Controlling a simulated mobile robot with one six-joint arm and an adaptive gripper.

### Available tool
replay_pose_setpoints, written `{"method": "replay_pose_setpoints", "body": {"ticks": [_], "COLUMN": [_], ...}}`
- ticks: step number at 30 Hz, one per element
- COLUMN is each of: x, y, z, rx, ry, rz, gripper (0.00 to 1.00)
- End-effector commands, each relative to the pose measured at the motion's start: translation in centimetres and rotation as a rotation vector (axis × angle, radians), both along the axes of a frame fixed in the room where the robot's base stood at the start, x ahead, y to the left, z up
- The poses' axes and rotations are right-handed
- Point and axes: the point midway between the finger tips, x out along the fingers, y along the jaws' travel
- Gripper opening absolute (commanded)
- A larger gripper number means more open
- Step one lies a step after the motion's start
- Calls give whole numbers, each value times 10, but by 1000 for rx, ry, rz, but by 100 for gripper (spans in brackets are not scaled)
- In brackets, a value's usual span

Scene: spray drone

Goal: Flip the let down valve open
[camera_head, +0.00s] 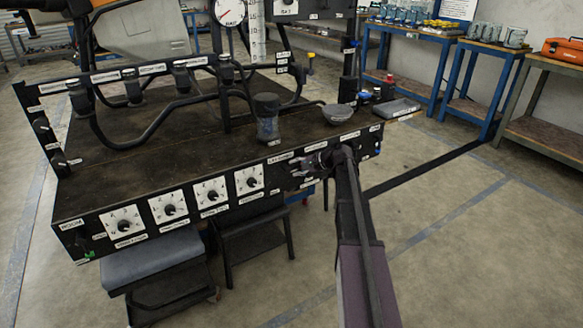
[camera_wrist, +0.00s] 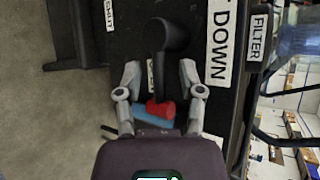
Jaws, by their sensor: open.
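The panel label ending in "DOWN" (camera_wrist: 221,45) shows large in the wrist view, turned sideways. Beside it on the black panel is a black lever valve (camera_wrist: 170,38), with a round hub and a handle running between my fingers. My gripper (camera_wrist: 160,72) is open, one finger on each side of the handle. I see a gap on each side; contact cannot be made out. In the head view my gripper (camera_head: 300,170) is at the front face of the black bench (camera_head: 95,165), right of the numbered dials. My gripper hides the valve there.
A red piece (camera_wrist: 160,110) and a blue piece (camera_wrist: 154,120) show near the finger bases. A dark cup (camera_head: 267,117) and a grey bowl (camera_head: 337,113) stand on the bench top. A stool (camera_head: 155,255) is below the bench. Floor at right is clear.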

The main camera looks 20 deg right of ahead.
Motion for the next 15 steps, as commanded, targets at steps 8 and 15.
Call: {"method": "replay_pose_setpoints", "body": {"ticks": [8, 15], "x": [0, 1], "y": [0, 0], "z": [-5, -11], "rx": [53, 164], "ry": [8, 27], "rz": [-1, -1], "gripper": [50, 50]}}
